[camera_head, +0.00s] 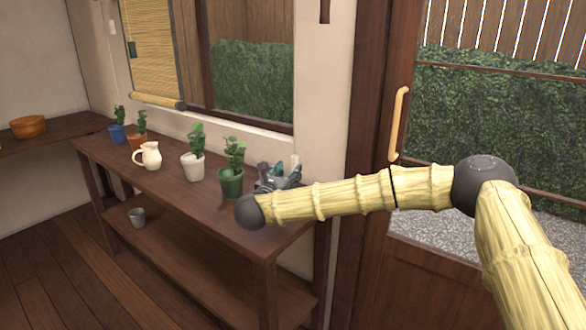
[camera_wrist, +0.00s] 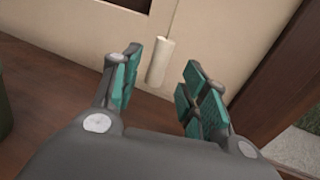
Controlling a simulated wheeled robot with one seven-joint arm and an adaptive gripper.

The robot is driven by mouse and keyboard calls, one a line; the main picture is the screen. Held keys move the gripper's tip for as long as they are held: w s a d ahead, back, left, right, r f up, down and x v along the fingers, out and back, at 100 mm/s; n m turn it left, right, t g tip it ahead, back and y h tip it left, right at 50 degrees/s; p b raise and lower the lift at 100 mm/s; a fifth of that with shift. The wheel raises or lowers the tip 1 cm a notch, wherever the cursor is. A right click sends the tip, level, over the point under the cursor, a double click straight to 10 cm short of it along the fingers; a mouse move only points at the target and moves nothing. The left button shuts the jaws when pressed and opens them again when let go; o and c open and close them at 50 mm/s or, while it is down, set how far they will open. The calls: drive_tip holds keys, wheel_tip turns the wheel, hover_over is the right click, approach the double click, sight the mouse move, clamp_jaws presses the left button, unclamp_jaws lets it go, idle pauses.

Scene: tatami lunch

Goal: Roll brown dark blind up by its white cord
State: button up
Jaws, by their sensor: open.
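A white cylindrical cord pull (camera_wrist: 160,62) hangs against the pale wall on a thin cord (camera_wrist: 175,18) in the wrist view. It also shows in the head view (camera_head: 295,161), just above my gripper (camera_head: 278,176) at the table's right end. In the wrist view my gripper (camera_wrist: 160,92) is open. The pull appears between its green-padded fingers, toward the tips, with space on both sides. Dark brown boards (camera_head: 250,20) show in the upper right window pane; I cannot tell whether they are the blind or a fence outside.
A tan slatted blind (camera_head: 152,50) covers the left pane. Several potted plants, including one in a green pot (camera_head: 231,183), and a cream jug (camera_head: 148,156) stand on the brown table (camera_head: 170,185). A door with a handle (camera_head: 398,125) is at right.

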drive_tip(key=v, duration=0.5)
drive_tip(key=shift+s+a, duration=0.1)
drive_tip(key=shift+s, duration=0.2)
